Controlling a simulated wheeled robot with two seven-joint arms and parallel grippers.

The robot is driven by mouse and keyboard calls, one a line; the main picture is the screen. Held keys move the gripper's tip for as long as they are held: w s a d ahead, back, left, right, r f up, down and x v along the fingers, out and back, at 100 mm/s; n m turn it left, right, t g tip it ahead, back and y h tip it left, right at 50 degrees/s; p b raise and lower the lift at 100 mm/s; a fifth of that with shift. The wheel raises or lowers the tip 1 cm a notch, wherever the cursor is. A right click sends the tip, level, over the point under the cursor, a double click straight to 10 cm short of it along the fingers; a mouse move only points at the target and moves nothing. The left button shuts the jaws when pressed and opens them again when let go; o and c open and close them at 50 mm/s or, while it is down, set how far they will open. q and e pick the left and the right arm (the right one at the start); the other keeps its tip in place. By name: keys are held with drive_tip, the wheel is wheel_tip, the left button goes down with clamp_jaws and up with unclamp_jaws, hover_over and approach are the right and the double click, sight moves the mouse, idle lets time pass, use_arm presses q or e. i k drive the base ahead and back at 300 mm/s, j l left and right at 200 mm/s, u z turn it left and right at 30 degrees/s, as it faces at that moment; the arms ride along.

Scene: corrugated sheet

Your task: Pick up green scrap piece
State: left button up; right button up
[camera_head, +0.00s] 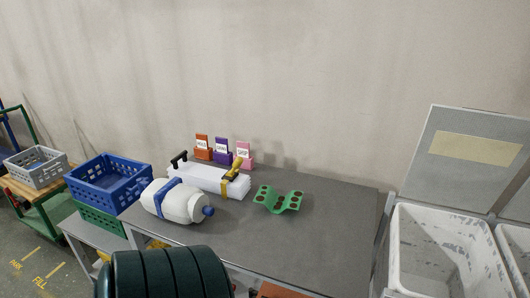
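The green scrap piece (279,204) is a wavy, corrugated strip with several dark reddish-brown round spots. Neither my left gripper nor my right gripper shows in the head view.
Left of it are a white sheet stack (205,177) with a yellow clamp (234,170), and a white jug (182,203) on its side. Labelled holders (222,157) stand behind. A blue crate (107,186) is left, a white bin (450,260) right, a dark ribbed drum (165,275) in front.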

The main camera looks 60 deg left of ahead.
sight(276, 204)
drive_tip(key=u, duration=1.9)
